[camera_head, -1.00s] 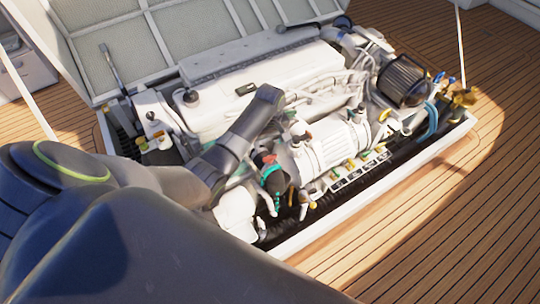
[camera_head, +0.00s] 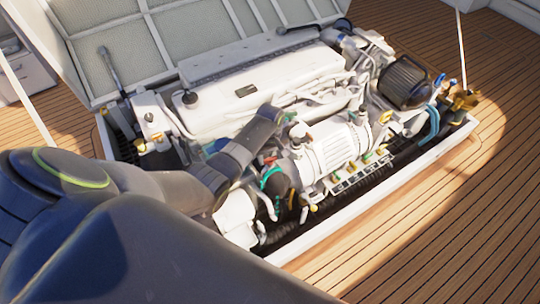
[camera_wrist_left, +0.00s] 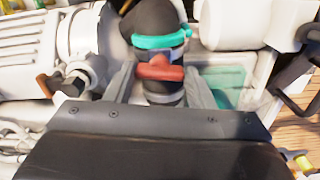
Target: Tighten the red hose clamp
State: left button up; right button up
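The red hose clamp (camera_wrist_left: 160,73) sits on a black hose (camera_wrist_left: 152,17), just below a teal clamp (camera_wrist_left: 161,40) in the left wrist view. My left gripper (camera_wrist_left: 160,86) is open, with one grey finger on each side of the hose at the red clamp. I cannot tell whether either finger touches the clamp. In the head view, the red clamp (camera_head: 270,160) shows as a small patch beside my left arm, above the teal clamp (camera_head: 271,177). My left gripper's fingers are hard to make out there. My right gripper is not in view.
The white engine (camera_head: 265,82) fills the open hatch, with pipes and fittings close around the hose. The hatch lid (camera_head: 150,40) stands raised behind. A white hatch rim (camera_head: 390,180) borders the front. The wooden deck (camera_head: 440,240) on the right is clear.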

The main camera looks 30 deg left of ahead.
pick_arm(q)
jog(key=c, duration=0.4)
jog(key=shift+o, duration=0.2)
